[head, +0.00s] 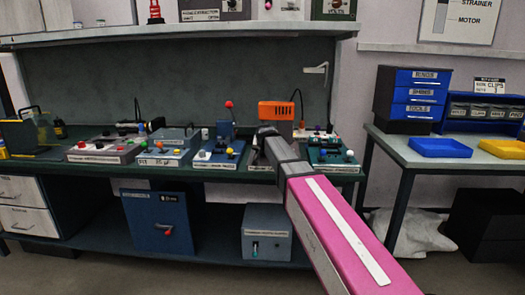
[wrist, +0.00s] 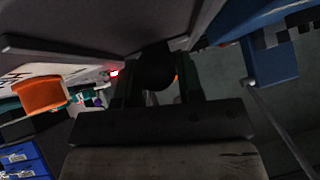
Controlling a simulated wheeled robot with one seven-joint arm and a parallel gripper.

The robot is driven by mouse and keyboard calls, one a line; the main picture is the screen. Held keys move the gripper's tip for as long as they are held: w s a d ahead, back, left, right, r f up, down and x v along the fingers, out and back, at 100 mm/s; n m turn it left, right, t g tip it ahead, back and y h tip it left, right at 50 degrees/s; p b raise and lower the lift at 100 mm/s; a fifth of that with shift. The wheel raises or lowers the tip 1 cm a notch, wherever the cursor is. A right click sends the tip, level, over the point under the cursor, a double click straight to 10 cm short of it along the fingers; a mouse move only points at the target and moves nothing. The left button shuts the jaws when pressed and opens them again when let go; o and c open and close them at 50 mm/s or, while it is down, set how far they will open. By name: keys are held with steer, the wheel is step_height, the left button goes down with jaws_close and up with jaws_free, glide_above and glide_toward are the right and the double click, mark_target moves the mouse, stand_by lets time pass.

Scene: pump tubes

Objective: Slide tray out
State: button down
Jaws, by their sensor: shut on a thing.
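My gripper (head: 262,133) is over the right half of the workbench, in front of an orange box (head: 276,112). In the wrist view my gripper (wrist: 157,75) is shut on a dark round thing (wrist: 157,72), perhaps a knob or handle. The orange box also shows at left in the wrist view (wrist: 41,96). My pink arm hides part of the bench front in the head view. I cannot tell whether the dark thing belongs to a tray. A blue tray (head: 441,147) and a yellow tray (head: 503,149) sit on the side table, apart from my gripper.
Several small units with coloured knobs stand along the workbench (head: 90,176), including a blue one (head: 218,153) left of my gripper and a green one (head: 331,154) right of it. A shelf (head: 190,36) hangs above. Blue drawers (head: 411,93) stand on the side table.

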mark_target(261, 164)
steer(key=s, duration=0.7)
steer(key=shift+s+a, duration=0.1)
steer(key=shift+s, duration=0.15)
steer(key=shift+w, duration=0.1)
steer(key=c, duration=0.8)
jaws_free()
steer(key=v, duration=1)
steer(key=shift+s+r, duration=0.25)
steer(key=shift+s, duration=0.05)
steer(key=shift+f, duration=0.1)
